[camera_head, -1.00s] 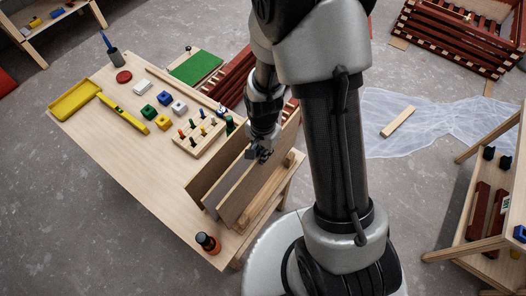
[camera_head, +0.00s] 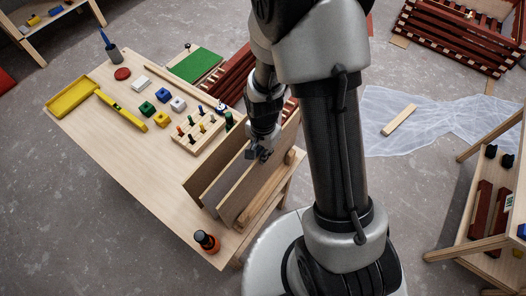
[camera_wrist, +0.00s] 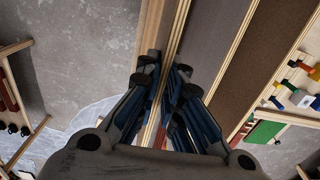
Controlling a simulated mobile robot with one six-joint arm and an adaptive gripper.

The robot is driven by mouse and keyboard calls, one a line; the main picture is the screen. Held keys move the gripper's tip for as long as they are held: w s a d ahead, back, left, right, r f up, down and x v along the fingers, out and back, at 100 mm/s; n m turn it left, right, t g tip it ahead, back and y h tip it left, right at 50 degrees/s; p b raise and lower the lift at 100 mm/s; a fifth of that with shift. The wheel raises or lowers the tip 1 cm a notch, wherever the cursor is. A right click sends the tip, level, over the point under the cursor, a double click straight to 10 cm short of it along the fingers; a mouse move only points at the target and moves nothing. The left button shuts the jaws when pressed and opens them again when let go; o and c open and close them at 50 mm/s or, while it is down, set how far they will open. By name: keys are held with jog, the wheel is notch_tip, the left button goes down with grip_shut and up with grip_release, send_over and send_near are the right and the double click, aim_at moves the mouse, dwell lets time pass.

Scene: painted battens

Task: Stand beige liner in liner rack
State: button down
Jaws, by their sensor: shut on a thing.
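My gripper (camera_head: 257,154) is shut on the top edge of a tan-brown upright panel, which looks like the beige liner (camera_head: 253,188). In the wrist view the fingers (camera_wrist: 160,92) straddle the thin light edge of this liner (camera_wrist: 174,50). The liner stands on edge at the table's right end, by the wooden rail of the liner rack (camera_head: 267,203). A grey panel (camera_head: 214,195) and another brown panel (camera_head: 205,176) stand to its left, apart at their tops. The lower edge and any slot under the liner are hidden.
The table (camera_head: 155,185) also holds a peg block (camera_head: 197,135), coloured blocks, a yellow tray (camera_head: 75,98), a yellow level (camera_head: 122,112) and a dark bottle with an orange label (camera_head: 206,242) near the front edge. The table's front left is clear.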

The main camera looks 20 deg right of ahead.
jog(key=shift+f+b, duration=1.9)
jog(key=shift+f, duration=0.3)
jog(key=c, duration=1.7)
grip_release()
jog(key=shift+o, duration=0.2)
notch_tip(320, 180, up, 12)
jog(key=shift+r, duration=0.1)
jog(key=shift+s+r+n+b, duration=0.15)
jog(key=shift+r+n+b, duration=0.2)
jog(key=shift+b, duration=0.25)
jog(key=s+r+n+t+b, duration=0.2)
jog(key=s+n+b, duration=0.3)
jog(key=s+b, duration=0.1)
jog(key=s+r+n+t+b, duration=0.2)
jog(key=s+n+b, duration=0.3)
jog(key=s, duration=0.3)
jog(key=shift+s+d+r+t+b, duration=0.25)
jog(key=shift+r+t+b, duration=0.05)
jog(key=shift+r+b, duration=0.1)
